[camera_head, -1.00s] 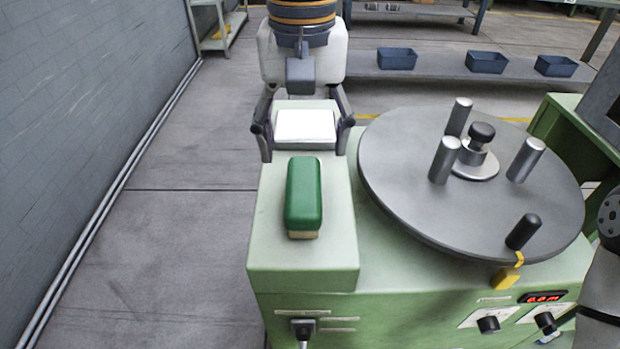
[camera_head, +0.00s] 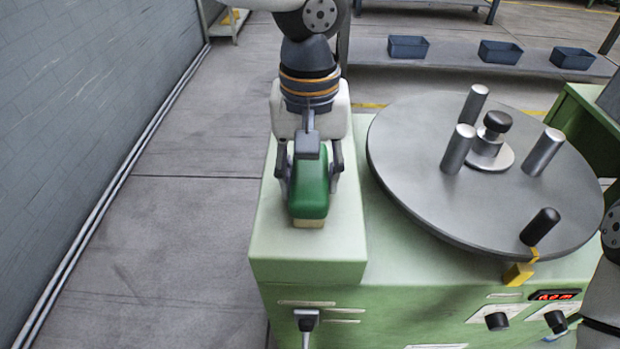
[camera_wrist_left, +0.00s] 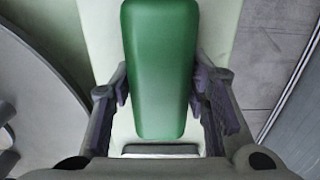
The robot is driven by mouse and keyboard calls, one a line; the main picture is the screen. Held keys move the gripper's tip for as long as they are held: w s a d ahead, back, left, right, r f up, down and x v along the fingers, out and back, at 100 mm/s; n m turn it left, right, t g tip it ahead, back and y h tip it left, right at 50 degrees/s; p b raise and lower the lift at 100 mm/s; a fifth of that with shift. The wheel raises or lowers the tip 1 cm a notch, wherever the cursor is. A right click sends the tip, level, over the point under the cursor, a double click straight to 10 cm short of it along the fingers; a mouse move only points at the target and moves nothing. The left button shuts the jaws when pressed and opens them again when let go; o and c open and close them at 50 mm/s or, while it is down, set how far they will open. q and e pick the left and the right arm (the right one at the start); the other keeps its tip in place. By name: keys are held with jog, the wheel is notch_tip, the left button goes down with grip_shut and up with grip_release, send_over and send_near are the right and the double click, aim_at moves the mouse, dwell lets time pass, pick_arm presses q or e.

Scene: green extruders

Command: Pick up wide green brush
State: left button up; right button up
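The wide green brush (camera_head: 311,190) lies on the pale green machine top (camera_head: 290,245), green back up, with a tan strip showing at its near end. My left gripper (camera_head: 310,180) is over its far part, with one finger on each side. In the left wrist view the brush (camera_wrist_left: 160,60) runs lengthwise between the fingers of my left gripper (camera_wrist_left: 160,95). The fingers are spread, with narrow gaps to the brush's sides; no firm grip shows. The far end of the brush is partly hidden by the gripper in the head view. My right gripper is out of view.
A grey round turntable (camera_head: 410,190) with upright metal posts (camera_head: 458,149) stands close to the right of the brush. A yellow latch (camera_head: 519,274) is at its rim. Blue bins (camera_head: 499,52) sit on a rear shelf. Floor is clear to the left.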

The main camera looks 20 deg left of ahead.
aim_at(311, 170)
pick_arm(q)
notch_tip(311, 170, up, 4)
jog(key=shift+d+f+p, duration=0.1)
jog(key=shift+p, duration=0.25)
jog(key=s+d+r, duration=0.1)
jog(key=s+r, duration=0.1)
jog(key=r, duration=0.1)
jog(key=s+d+r+p, duration=0.1)
jog(key=r, duration=0.1)
jog(key=shift+d, duration=0.3)
jog(key=s+d+r+p, duration=0.1)
jog(key=s+d+r, duration=0.3)
jog(key=s+d, duration=0.3)
jog(key=o, duration=0.7)
jog(key=c, duration=0.5)
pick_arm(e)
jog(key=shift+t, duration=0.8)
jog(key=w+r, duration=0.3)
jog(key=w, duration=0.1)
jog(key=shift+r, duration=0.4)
